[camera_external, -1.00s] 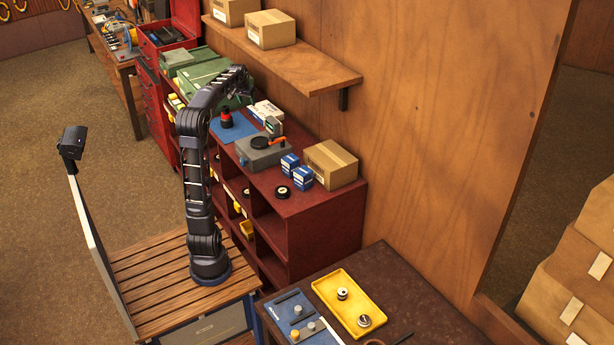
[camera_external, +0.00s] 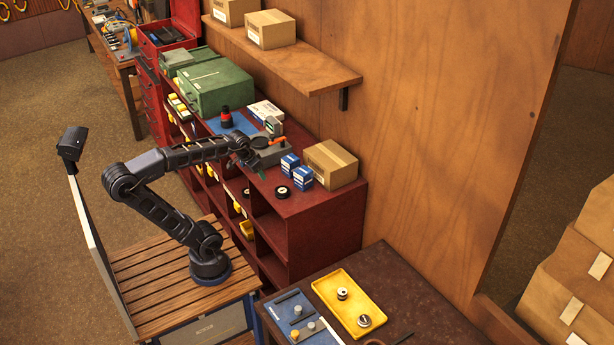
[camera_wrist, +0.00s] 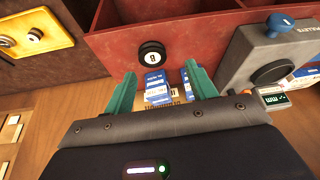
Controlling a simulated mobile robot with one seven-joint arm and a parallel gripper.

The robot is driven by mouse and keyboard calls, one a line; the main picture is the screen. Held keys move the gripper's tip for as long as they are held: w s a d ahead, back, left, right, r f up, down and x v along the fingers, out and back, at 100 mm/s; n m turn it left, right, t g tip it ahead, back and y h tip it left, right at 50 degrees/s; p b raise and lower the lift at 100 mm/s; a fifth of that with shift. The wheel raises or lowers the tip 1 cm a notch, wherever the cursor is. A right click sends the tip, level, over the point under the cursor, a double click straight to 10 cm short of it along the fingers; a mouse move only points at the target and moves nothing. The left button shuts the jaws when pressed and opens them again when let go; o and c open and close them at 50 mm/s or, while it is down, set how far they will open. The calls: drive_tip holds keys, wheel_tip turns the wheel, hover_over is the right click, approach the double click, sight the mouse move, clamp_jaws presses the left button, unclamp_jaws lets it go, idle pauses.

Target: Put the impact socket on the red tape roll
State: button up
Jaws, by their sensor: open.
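A short red cylinder, which looks like the red tape roll (camera_external: 227,122), is on the blue mat on the red cabinet. A dark upright piece that looks like the impact socket (camera_external: 225,110) stands on top of it; the two are small here and not in the wrist view. My gripper (camera_external: 262,173) is over the cabinet, nearer the camera than that stack and apart from it. In the wrist view its green fingers (camera_wrist: 160,72) are spread with nothing held between them.
Two blue boxes (camera_external: 296,172), a black disc (camera_external: 282,192) and a cardboard box (camera_external: 331,164) are on the cabinet's near end. A wooden shelf (camera_external: 300,68) overhangs behind.

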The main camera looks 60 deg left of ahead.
drive_tip(key=s+d+f+m, duration=0.1)
drive_tip(key=s+d+f, duration=0.2)
drive_tip(key=s+f, duration=0.2)
drive_tip(key=shift+s+d+h, duration=0.4)
drive_tip(key=shift+s, duration=0.3)
